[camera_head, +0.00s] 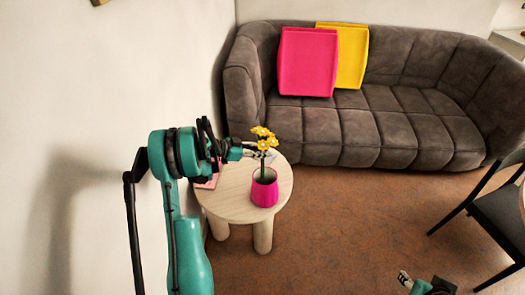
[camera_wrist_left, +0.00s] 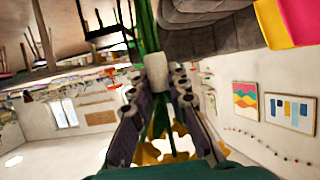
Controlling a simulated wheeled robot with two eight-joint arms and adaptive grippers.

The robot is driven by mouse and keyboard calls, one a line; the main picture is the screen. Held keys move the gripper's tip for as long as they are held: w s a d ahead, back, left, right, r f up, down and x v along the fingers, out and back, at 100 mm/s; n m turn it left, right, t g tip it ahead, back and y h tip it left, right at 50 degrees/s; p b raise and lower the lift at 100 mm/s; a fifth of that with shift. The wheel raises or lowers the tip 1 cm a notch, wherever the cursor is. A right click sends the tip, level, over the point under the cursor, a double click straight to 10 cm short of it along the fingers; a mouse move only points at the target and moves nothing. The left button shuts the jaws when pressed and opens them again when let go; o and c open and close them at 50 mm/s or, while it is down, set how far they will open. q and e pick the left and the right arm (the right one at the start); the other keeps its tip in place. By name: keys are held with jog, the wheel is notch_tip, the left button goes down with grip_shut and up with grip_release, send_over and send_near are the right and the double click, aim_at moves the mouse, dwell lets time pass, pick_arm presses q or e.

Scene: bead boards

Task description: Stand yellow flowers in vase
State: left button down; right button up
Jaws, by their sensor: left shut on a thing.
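The yellow flowers (camera_head: 264,138) stand roughly upright over the pink vase (camera_head: 264,188) on the round table. Their green stems run down to the vase mouth, and the lower ends seem to be inside it. My left gripper (camera_head: 250,149) comes from the left and is shut on the stems just below the blooms. In the left wrist view, the fingers (camera_wrist_left: 157,92) lie on both sides of the green stems, with yellow petals (camera_wrist_left: 150,153) at the bottom. I cannot make out the vase there. My right gripper (camera_head: 404,279) is low at the bottom right, away from the table; its opening is unclear.
The round wooden table (camera_head: 225,206) has a flat pinkish item (camera_head: 208,182) partly behind my left arm. A grey sofa (camera_head: 320,135) with pink (camera_head: 307,62) and yellow (camera_head: 352,55) cushions stands behind. A dark chair (camera_head: 495,215) is at the right. The floor between is clear.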

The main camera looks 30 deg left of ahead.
aim_at(263, 165)
pick_arm(q)
jog(key=shift+f+b, duration=1.95)
jog(key=shift+f, duration=2.15)
